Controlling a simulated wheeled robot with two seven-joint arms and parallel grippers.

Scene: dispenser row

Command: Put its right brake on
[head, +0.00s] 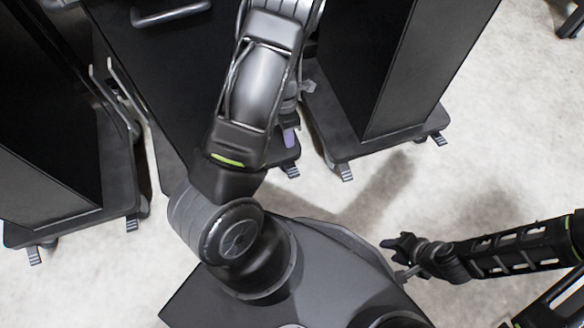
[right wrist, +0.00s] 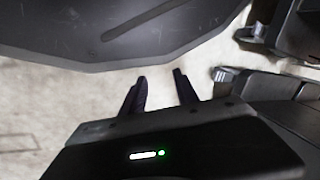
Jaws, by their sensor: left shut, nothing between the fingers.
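Dark dispensers on wheeled bases stand in a row: a left one (head: 50,185), a middle one (head: 165,80) with a grey handle, and a right one (head: 375,75). The middle one's right brake pedal (head: 291,171) sticks out at its front right corner; I cannot tell whether it is up or down. My left gripper (head: 290,137) is shut and empty, pointing down just behind that pedal in the picture, mostly hidden by my arm. I cannot tell whether it touches anything. My right gripper (head: 392,243) is open and empty over bare floor; its spread fingers show in the right wrist view (right wrist: 160,90).
The right dispenser has pedals at its left (head: 346,173) and right (head: 439,139) corners. The left dispenser has pedals at its left (head: 35,256) and right (head: 131,224) corners. The pale floor (head: 470,195) at the right is clear. My arm hides the middle dispenser's front.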

